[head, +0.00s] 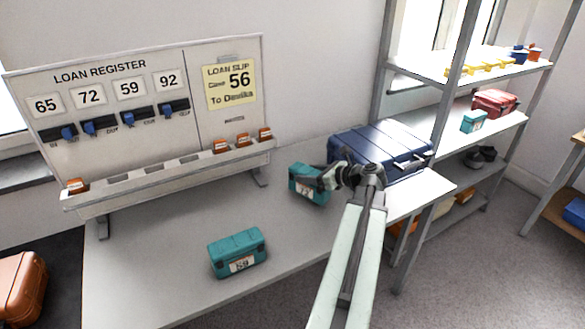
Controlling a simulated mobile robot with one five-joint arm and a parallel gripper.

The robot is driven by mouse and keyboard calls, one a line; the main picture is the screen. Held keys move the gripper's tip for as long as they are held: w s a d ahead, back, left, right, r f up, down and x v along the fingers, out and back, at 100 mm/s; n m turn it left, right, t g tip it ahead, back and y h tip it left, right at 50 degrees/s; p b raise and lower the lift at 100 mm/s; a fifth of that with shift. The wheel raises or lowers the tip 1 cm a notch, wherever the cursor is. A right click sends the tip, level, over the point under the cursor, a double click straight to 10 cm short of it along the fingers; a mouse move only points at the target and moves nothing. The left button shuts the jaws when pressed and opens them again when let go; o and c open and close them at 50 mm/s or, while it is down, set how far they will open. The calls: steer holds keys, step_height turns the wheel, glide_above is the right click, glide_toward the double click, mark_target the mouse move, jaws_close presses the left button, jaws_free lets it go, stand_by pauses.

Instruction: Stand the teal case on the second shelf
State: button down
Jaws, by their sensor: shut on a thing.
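A teal case (302,187) with a white label is gripped by my gripper (327,178), which is shut on its right side. The number on its label is too small to read surely. I cannot tell whether it touches the grey table or hangs just above it. A second teal case (238,246), labelled 59, lies on the table front left, apart from my gripper. A smaller-looking teal case (474,122) stands on a shelf (450,132) of the metal rack at the right, beside a red case (495,102).
A large navy case (378,146) stands on the table just behind and right of my gripper. A loan register board (130,92) with a slip reading 56 stands at the back left. The rack's upper shelf (420,72) holds yellow items; dark items (480,157) sit lower. The table's front middle is clear.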

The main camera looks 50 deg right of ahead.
steer(key=s, duration=0.9)
step_height(320, 180, up, 9)
steer(key=p, duration=0.8)
steer(key=shift+s+f+p, duration=0.15)
steer(key=shift+p, duration=0.15)
steer(key=shift+s, duration=0.1)
